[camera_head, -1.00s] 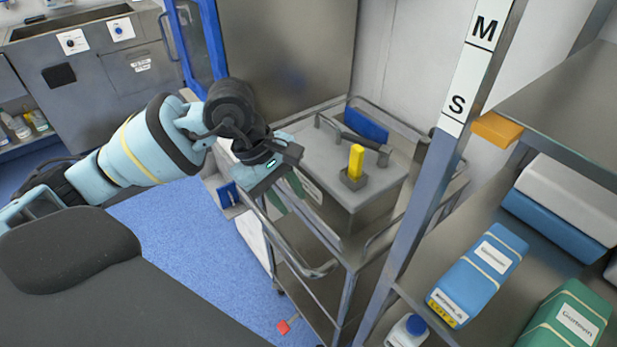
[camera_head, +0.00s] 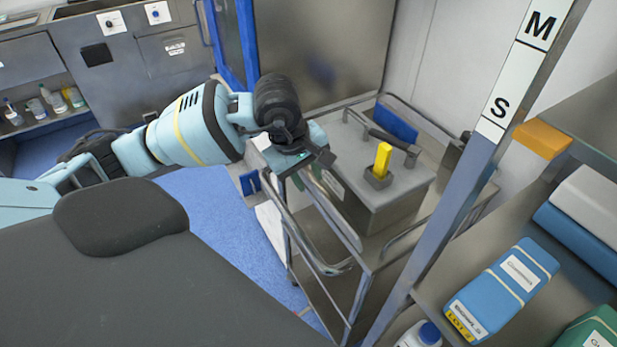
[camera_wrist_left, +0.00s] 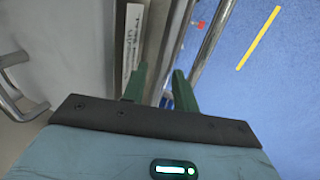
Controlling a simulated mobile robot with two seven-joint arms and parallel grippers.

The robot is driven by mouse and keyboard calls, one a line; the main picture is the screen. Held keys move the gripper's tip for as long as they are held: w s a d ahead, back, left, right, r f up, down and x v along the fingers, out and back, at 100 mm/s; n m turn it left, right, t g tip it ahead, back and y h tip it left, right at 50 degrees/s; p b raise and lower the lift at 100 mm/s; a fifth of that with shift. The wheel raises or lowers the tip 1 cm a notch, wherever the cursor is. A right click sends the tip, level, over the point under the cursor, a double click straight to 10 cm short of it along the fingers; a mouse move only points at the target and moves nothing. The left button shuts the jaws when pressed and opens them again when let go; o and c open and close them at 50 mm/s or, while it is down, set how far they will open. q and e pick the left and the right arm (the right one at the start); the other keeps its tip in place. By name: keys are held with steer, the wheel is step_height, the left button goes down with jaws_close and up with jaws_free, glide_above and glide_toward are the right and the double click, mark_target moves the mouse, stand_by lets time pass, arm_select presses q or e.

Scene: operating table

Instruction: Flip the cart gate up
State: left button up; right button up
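The metal cart (camera_head: 408,262) stands right of centre in the head view. Its tubular gate (camera_head: 318,262) hangs folded down along the near left side, below the top. My left gripper (camera_head: 312,182) is above the gate, close to the cart's left top edge. In the left wrist view its two green fingers (camera_wrist_left: 159,74) stand apart with nothing seen held. A chrome bar (camera_wrist_left: 208,42) runs just right of the fingers there. Whether a finger touches the cart is not clear. My right gripper is not in view.
A grey box (camera_head: 400,200) with a yellow piece (camera_head: 383,158) sits on the cart top. A shelf post (camera_head: 450,200) and blue packages (camera_head: 505,290) are close on the right. Blue floor (camera_head: 220,215) lies open left of the cart.

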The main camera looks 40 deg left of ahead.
arm_select(q)
steer(key=shift+w+f, duration=0.15)
steer(key=shift+f, duration=0.4)
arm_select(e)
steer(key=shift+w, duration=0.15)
arm_select(q)
jaws_close()
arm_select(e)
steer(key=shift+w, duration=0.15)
arm_select(q)
steer(key=shift+d, duration=0.1)
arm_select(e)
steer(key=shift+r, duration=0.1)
arm_select(q)
steer(key=shift+w+d+g+y+p, duration=0.25)
steer(key=shift+w+g, duration=0.25)
steer(key=shift+g, duration=0.4)
steer(key=shift+w+f+g+y, duration=0.15)
steer(key=shift+w+g+y, duration=0.15)
steer(key=shift+g, duration=0.4)
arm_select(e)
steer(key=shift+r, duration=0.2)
arm_select(q)
steer(key=shift+s, duration=0.1)
